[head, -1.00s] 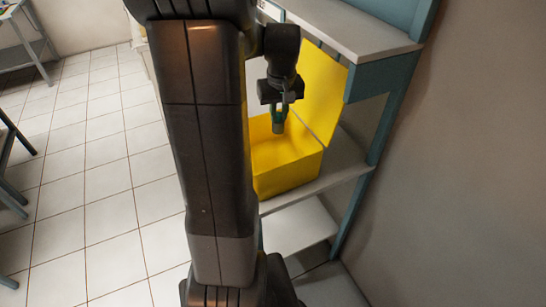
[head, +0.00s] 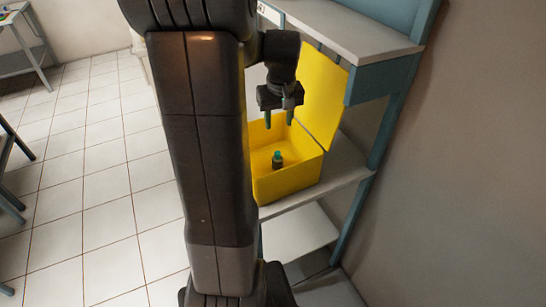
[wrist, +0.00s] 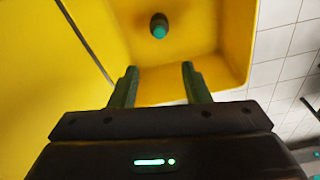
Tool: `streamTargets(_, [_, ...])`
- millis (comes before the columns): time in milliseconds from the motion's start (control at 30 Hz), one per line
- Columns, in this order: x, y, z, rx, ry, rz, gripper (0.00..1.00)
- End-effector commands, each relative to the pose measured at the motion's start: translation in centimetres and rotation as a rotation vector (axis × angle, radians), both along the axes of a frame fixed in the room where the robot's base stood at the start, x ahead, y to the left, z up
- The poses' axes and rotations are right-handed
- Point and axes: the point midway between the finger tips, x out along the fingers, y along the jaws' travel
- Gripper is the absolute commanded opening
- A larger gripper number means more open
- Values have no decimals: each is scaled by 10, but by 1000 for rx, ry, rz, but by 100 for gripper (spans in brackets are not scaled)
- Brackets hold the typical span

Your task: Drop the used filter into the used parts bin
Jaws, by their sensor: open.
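The used filter (head: 277,160) is a small dark cylinder with a green top. It is inside the yellow used parts bin (head: 290,181), apart from the bin's walls, and looks upright. It also shows in the wrist view (wrist: 159,26), near the top centre. The bin's lid (head: 325,95) stands open at the back right. My gripper (head: 279,123) is above the bin's opening, pointing down, with its two green fingers apart and nothing between them. In the wrist view the open fingers (wrist: 159,82) show clear of the filter.
The bin stands on a grey shelf (head: 345,172) of a blue-framed unit. A white upper shelf (head: 350,28) is above and behind it. A lower shelf (head: 300,228) is below. Tiled floor (head: 90,190) lies open to the left, and a plain wall (head: 460,150) is on the right.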

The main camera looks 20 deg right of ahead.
Motion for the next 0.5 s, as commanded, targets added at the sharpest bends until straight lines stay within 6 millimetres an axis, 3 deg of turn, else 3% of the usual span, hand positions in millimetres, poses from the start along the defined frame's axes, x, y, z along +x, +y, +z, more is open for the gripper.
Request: streamTargets(500, [-13,1,107,-2,-4,0,43])
